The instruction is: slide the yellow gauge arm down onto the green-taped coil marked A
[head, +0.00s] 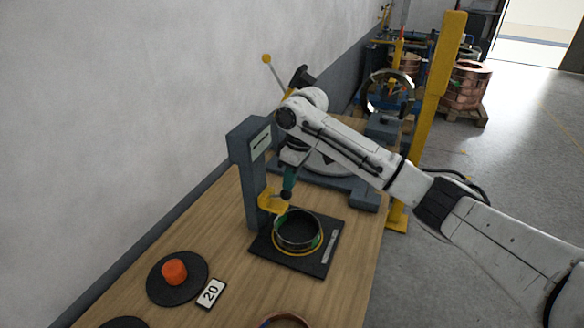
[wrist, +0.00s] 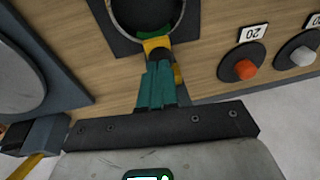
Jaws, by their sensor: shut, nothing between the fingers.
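The yellow gauge arm (head: 273,204) sticks out from a dark grey upright stand (head: 250,180), near the rim of a dark coil (head: 297,230). The coil lies on a black base plate, with green tape on it and a yellow ring around its foot. No letter A is readable. My gripper (head: 287,193) points down at the gauge arm, its teal fingers shut and empty. In the wrist view the fingertips (wrist: 158,62) are right at the yellow arm (wrist: 156,44); I cannot tell whether they touch. The coil (wrist: 182,14) shows beyond, partly cut off.
An orange knob on a black disc (head: 194,290) and a card reading 20 (head: 211,293) lie left on the wooden table (head: 235,275). A copper-coloured ring (head: 287,321) is at the front edge. A yellow post (head: 437,90) stands beyond my arm.

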